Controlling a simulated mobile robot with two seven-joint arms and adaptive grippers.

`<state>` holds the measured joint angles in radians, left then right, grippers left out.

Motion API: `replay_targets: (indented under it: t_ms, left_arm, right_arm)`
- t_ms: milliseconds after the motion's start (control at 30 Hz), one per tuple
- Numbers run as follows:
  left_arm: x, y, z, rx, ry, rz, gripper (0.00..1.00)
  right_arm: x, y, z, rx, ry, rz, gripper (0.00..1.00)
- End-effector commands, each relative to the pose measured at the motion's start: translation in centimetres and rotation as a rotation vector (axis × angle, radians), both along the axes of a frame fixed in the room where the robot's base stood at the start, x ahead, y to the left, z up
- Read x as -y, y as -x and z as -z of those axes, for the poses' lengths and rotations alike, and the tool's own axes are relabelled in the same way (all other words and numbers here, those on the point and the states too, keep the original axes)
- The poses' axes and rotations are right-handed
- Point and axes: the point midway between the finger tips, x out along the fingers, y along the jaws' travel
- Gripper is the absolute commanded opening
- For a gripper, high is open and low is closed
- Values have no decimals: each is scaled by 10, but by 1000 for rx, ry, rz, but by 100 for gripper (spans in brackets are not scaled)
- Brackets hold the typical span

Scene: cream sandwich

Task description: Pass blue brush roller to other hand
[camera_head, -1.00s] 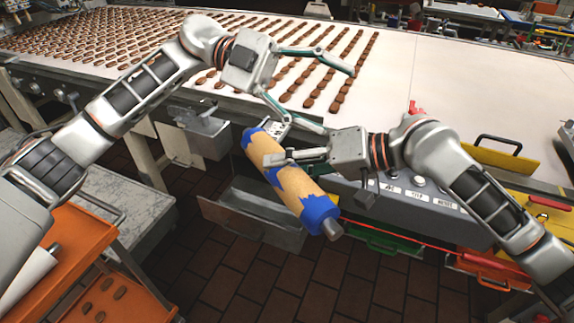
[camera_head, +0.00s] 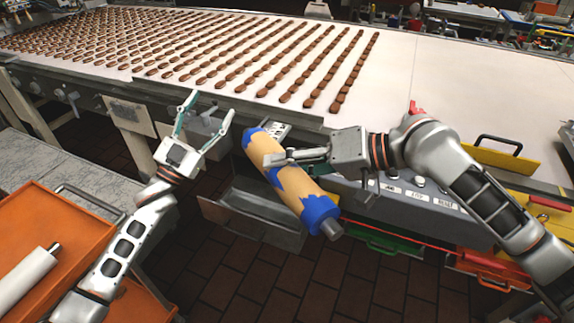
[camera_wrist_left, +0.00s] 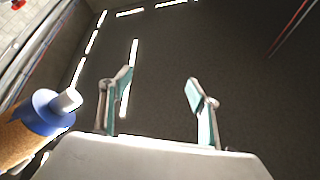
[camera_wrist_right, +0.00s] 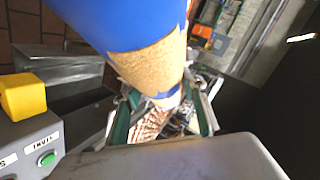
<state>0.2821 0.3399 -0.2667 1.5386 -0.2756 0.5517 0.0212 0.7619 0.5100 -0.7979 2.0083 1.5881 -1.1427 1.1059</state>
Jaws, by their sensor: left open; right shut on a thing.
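The blue brush roller (camera_head: 292,190) has a tan middle and blue ends with grey stubs. It hangs tilted in front of the conveyor, its lower end to the right. My right gripper (camera_head: 278,158) is shut on its middle from the right. In the right wrist view the roller (camera_wrist_right: 150,60) fills the space between the fingers. My left gripper (camera_head: 205,118) is open and empty, left of the roller and apart from it, fingers pointing up. In the left wrist view the open fingers (camera_wrist_left: 160,95) have nothing between them, and the roller's end (camera_wrist_left: 45,112) shows at the left.
The conveyor (camera_head: 460,95) with rows of brown pieces runs behind. A control panel (camera_head: 420,200) with buttons lies under my right arm. An orange cart (camera_head: 50,215) holding a white roller (camera_head: 25,280) stands at the left. A metal bin (camera_head: 245,215) is below the held roller.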

Motion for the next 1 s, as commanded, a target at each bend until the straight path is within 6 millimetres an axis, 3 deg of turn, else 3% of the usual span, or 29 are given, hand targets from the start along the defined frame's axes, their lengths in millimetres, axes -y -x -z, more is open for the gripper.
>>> replay_targets:
  t_ms: [33,200,467,700,1000]
  left_arm:
    - [-6,4,24,-53,6,-30,61]
    - [-17,23,97,-220,5,-109,61]
    - [-12,75,202,-476,-8,-177,61]
    - [-6,142,287,-711,-31,-225,61]
    - [0,244,373,-1001,-68,-272,61]
  right_arm:
    - [0,0,-2,2,-5,0,0]
    - [0,0,-2,2,-5,0,0]
    - [0,0,-2,1,-5,1,0]
    - [0,0,-2,2,-4,-1,0]
    - [0,0,-2,1,-5,1,0]
